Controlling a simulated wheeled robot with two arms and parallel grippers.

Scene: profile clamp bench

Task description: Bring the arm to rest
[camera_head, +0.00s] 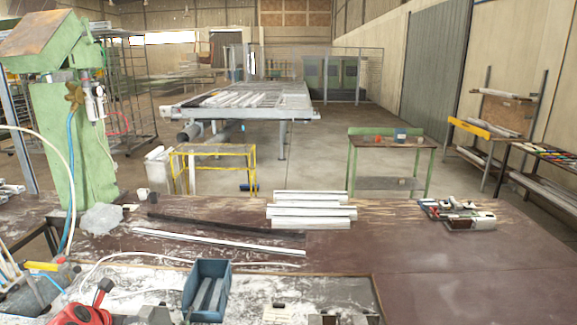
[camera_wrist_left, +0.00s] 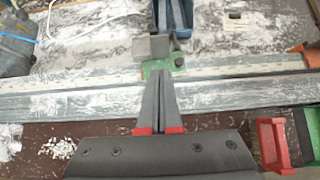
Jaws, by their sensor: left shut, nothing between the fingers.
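My left gripper (camera_wrist_left: 160,78) shows in the left wrist view. Its two dark fingers, with red parts at their bases, lie together with nothing between them. The fingertips appear just in front of a small grey and green clamp-like block (camera_wrist_left: 155,48); I cannot tell whether they touch it. In the head view I cannot make out the left gripper clearly at the crowded bottom edge. My right gripper is not in view.
A blue bin (camera_head: 189,291) stands on the dusty bench, near long profiles (camera_head: 215,241). Stacked white profiles (camera_head: 311,222) and a tool tray (camera_head: 457,214) lie farther back. A green machine (camera_head: 57,150) rises at left.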

